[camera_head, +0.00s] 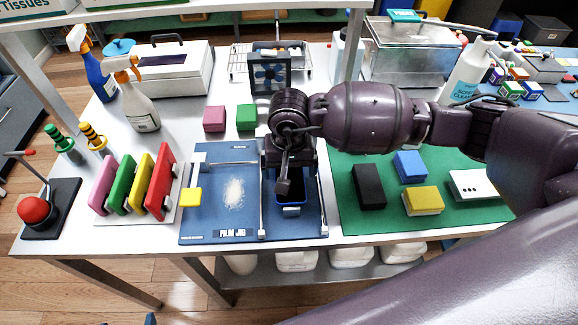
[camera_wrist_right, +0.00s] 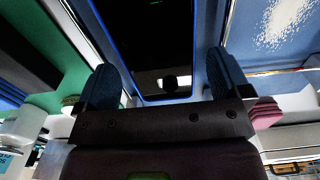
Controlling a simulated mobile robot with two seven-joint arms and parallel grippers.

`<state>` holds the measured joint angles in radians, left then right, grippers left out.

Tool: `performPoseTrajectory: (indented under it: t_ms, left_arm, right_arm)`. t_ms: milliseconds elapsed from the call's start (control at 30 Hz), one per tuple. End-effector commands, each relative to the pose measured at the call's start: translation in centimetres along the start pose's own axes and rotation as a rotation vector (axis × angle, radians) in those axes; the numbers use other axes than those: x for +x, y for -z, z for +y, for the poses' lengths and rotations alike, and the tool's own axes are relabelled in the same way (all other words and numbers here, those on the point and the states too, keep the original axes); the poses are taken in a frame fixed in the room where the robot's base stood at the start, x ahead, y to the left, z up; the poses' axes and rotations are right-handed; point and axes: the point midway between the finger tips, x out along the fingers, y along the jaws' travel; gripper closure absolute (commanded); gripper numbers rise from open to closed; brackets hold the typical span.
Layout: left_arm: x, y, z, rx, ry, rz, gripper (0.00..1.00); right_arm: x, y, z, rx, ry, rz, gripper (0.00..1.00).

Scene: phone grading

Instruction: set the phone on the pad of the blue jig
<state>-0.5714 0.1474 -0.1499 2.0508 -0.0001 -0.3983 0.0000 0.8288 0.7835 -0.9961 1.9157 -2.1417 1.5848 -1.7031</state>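The blue jig (camera_head: 220,215), labelled "FILM JIG", lies flat at the front middle of the table. A dark phone with a blue edge (camera_head: 291,211) is at the jig's right part, between two pale rails; my right gripper covers much of it. In the right wrist view the phone (camera_wrist_right: 155,45) shows its black face between my two fingers. My right gripper (camera_wrist_right: 165,85) has its fingers apart, one on each side of the phone, with narrow gaps showing. The pad under the phone is hidden. In the head view the right gripper (camera_head: 289,185) points down. My left gripper is not in view.
A green mat (camera_head: 350,215) with several blocks lies right of the jig. A rack of coloured slabs (camera_head: 160,182) and a red button (camera_head: 36,210) stand left. Pink (camera_head: 214,118) and green (camera_head: 246,117) blocks and a fan box (camera_head: 270,75) are behind.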

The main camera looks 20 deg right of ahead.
Motion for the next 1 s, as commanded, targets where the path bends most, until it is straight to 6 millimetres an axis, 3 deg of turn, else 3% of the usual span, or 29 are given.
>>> performPoseTrajectory:
  t_ms: [367,1000]
  left_arm:
    - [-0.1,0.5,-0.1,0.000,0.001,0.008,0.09]
    - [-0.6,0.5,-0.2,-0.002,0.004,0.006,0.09]
  right_arm:
    - [-0.8,0.1,-0.1,0.000,0.002,0.003,0.05]
    - [-11.2,0.0,0.0,-0.002,0.001,0.002,0.05]
